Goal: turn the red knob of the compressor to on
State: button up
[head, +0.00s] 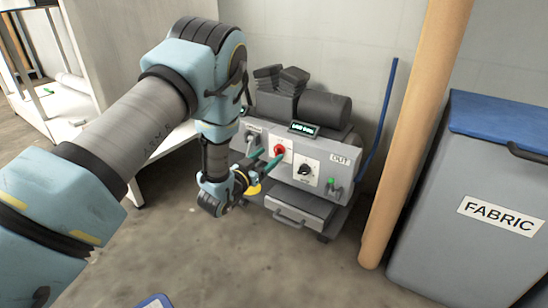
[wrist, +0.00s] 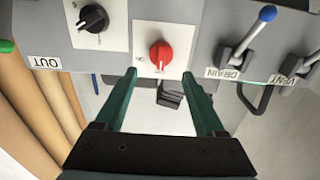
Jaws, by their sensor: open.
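The compressor (head: 318,146) is a grey unit against the wall, with a dark motor on top and a small lit display. Its red knob (head: 279,150) sits on a white plate on the front panel. In the wrist view the red knob (wrist: 161,55) shows near the top centre, with a pale mark on its face. My gripper (head: 262,162) is open in front of the panel. In the wrist view its two green fingers (wrist: 160,75) are spread, one toward each side of the knob. The tips appear short of the knob, with nothing between them. Some plate lettering is too small to read.
A black knob (wrist: 93,18) is beside the red one. DRAIN (wrist: 243,42) and VENT (wrist: 305,58) levers are on its other side. A brown roll (head: 412,140) and a grey FABRIC bin (head: 440,245) stand to the right.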

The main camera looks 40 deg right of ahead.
aim_at(276, 149)
jog(key=shift+b+x, duration=0.5)
jog(key=shift+x, duration=1.45)
jog(key=shift+c, duration=0.4)
grip_shut()
